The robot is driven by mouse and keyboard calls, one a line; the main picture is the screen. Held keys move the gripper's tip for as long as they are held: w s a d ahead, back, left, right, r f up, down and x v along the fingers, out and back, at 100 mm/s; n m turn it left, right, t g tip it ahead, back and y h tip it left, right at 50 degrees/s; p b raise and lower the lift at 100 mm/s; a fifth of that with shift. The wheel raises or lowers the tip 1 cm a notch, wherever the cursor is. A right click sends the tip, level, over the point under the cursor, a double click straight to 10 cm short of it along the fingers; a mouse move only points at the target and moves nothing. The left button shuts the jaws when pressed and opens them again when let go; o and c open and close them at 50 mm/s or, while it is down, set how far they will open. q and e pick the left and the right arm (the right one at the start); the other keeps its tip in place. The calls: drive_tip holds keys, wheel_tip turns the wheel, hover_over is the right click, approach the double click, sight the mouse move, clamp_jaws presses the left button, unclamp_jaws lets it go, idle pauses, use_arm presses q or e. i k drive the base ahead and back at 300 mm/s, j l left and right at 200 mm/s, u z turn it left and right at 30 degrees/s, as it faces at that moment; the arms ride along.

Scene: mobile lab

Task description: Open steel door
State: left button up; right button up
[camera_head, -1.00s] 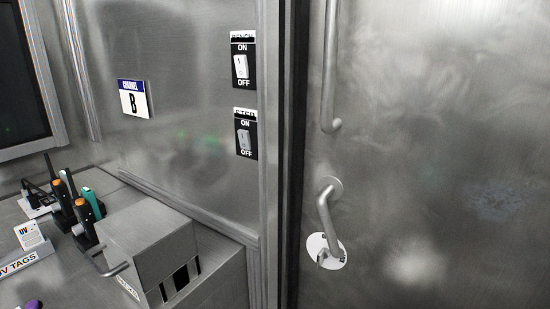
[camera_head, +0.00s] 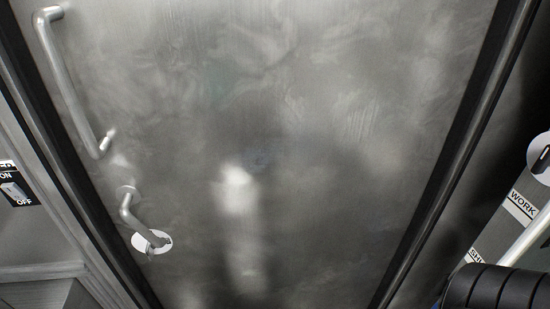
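The steel door (camera_head: 300,150) fills most of the head view and sits flush in its dark frame, looking shut. A long bar handle (camera_head: 70,85) runs down its upper left side. Below it is a bent lever handle (camera_head: 138,218) above a round white plate (camera_head: 152,242) with a small metal piece on it. Neither of my grippers shows in the view. Nothing touches the door or its handles.
An ON/OFF switch (camera_head: 15,190) is on the wall left of the door. On the right, beyond the dark door frame (camera_head: 455,150), are a label reading WORK (camera_head: 521,204), a pale bar (camera_head: 525,235) and a black ribbed object (camera_head: 490,288) in the bottom corner.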

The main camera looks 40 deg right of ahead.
sight(284, 154)
drive_tip(key=z, duration=1.2)
